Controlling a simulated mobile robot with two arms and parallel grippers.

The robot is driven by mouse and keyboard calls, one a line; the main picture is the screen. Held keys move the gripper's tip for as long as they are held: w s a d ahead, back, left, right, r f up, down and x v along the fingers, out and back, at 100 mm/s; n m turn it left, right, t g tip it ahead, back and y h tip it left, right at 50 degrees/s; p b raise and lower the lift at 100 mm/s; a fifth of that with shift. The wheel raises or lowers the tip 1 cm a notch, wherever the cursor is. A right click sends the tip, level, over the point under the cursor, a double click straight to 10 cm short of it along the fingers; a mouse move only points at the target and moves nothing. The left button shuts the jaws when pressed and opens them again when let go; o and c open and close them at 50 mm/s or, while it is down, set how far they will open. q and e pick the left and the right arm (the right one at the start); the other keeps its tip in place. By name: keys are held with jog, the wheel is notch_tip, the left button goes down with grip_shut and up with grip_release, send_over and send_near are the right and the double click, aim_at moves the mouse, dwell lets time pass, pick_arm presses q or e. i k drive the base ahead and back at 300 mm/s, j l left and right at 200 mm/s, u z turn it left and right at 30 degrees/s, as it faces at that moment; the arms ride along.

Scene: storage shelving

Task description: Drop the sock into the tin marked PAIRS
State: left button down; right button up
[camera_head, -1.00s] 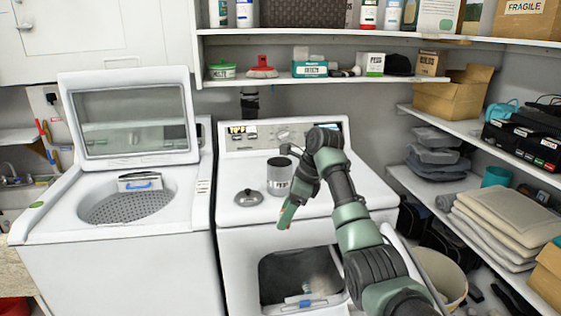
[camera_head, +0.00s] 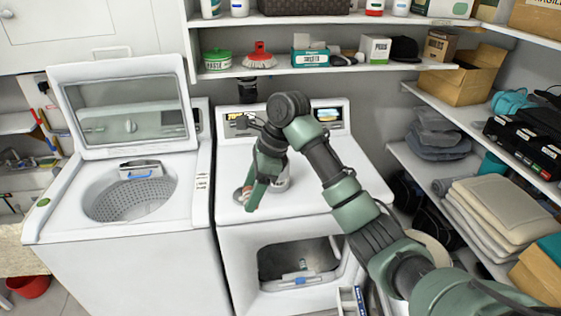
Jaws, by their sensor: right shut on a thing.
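My right gripper (camera_head: 250,206) points down over the front left of the dryer top, in front of the grey lid (camera_head: 238,197). It is shut on a small salmon-coloured thing, seemingly the sock (camera_head: 246,194), mostly hidden by the fingers. A grey tin (camera_head: 283,184) stands on the dryer top just behind and right of the gripper. The gripper and forearm cover most of it, so its label and opening cannot be seen. My left gripper is not in view.
The dryer (camera_head: 340,185) has free room on its top at the right. The washer (camera_head: 70,215) at left stands with its lid up. A shelf (camera_head: 300,72) with a green tub, brush and boxes runs above. Folded cloths (camera_head: 490,215) lie on the right shelves.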

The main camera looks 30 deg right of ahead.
aim_at(278, 183)
jog(key=i+l, duration=0.9)
jog(key=l, duration=0.2)
